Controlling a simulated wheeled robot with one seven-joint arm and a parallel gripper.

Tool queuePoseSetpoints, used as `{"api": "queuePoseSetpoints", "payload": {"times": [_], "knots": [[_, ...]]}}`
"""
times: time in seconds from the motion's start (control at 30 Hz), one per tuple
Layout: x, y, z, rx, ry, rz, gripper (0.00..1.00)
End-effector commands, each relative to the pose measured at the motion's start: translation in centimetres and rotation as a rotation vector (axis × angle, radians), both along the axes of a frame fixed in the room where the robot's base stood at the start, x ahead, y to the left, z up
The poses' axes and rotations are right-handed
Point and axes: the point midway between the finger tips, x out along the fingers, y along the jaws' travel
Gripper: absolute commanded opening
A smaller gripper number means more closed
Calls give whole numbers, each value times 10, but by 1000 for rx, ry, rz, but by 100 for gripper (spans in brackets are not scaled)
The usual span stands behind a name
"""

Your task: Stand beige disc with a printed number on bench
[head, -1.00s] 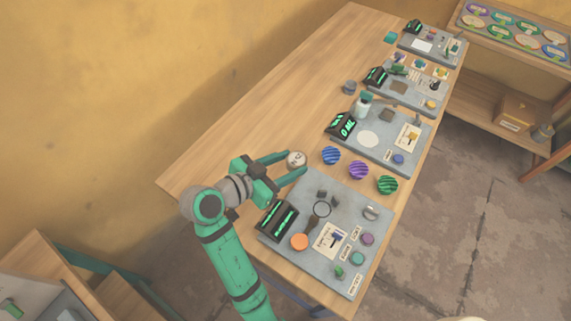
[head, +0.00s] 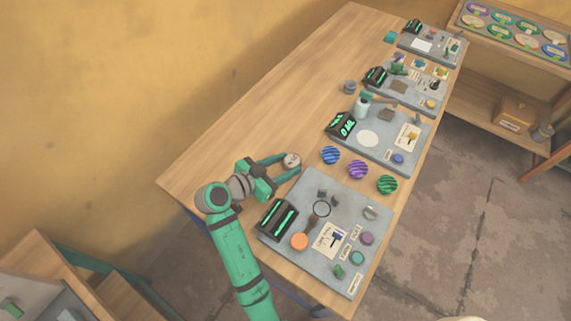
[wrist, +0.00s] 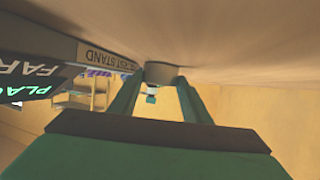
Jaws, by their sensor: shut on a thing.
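My gripper (head: 283,165) is low over the wooden bench (head: 260,125), left of the striped balls. It is shut on the beige disc (head: 292,160), which shows a dark printed mark too small to read in the head view. In the wrist view, the disc (wrist: 162,72) sits between the two green fingertips, close against the bench surface. I cannot tell whether it touches the bench.
Blue (head: 330,155), purple (head: 357,169) and green (head: 387,184) striped balls stand right of the gripper. A grey station board (head: 290,255) with a black display (head: 277,219) lies just in front. The bench behind and left is clear.

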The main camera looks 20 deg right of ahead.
Motion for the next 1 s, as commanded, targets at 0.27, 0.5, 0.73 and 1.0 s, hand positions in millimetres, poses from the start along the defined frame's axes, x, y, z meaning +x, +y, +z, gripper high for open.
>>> {"api": "queuePoseSetpoints", "payload": {"times": [0.27,0.5,0.73,1.0], "knots": [[0,0,-3,-1,1,-1,51],[0,0,-2,0,0,-1,51],[-3,9,5,0,-1,2,51],[-21,53,24,0,-1,4,51]]}}
